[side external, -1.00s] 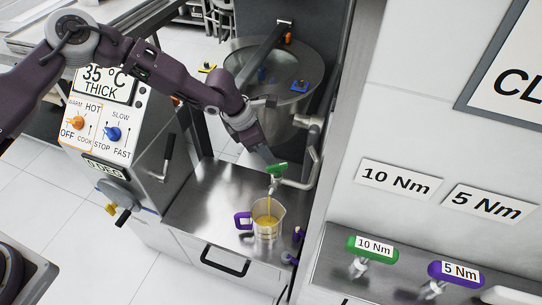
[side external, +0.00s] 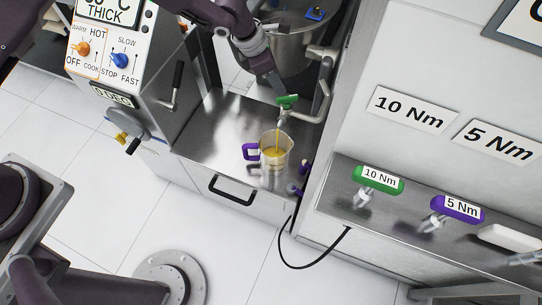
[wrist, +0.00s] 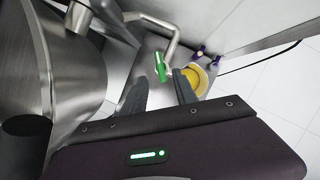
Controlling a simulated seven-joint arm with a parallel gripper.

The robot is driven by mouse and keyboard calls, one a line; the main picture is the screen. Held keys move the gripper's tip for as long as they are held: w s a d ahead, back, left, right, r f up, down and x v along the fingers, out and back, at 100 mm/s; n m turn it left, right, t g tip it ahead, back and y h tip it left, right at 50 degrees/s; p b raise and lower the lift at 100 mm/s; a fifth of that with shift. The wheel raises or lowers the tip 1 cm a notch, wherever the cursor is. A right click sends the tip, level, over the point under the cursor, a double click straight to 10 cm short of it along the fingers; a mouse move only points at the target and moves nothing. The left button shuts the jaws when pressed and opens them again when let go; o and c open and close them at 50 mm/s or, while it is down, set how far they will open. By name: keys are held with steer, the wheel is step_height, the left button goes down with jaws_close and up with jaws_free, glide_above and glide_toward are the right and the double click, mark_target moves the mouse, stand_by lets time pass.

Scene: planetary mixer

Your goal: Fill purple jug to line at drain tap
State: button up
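The clear jug with a purple handle (side external: 250,151) stands upright on the steel shelf below the drain tap. A thin yellow stream falls from the tap into it, and yellow liquid (side external: 274,153) covers its lower part. I cannot make out the fill line. The jug also shows from above in the wrist view (wrist: 199,82), partly behind a finger. The tap's green handle (side external: 288,100) sits on top of the spout; it also shows in the wrist view (wrist: 160,66). My gripper (wrist: 160,88) is open and empty, its fingertips just short of the green handle.
The mixer bowl (side external: 290,50) stands behind the tap, with a bent steel pipe (side external: 323,90) to its right. The control box (side external: 120,60) is at left. Green (side external: 377,179) and purple (side external: 457,209) torque tools lie on the right ledge.

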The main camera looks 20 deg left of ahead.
mark_target(287, 97)
stand_by(0.4)
steer(key=x, duration=0.7)
steer(key=shift+s, duration=0.1)
steer(key=shift+c, duration=0.4)
jaws_close()
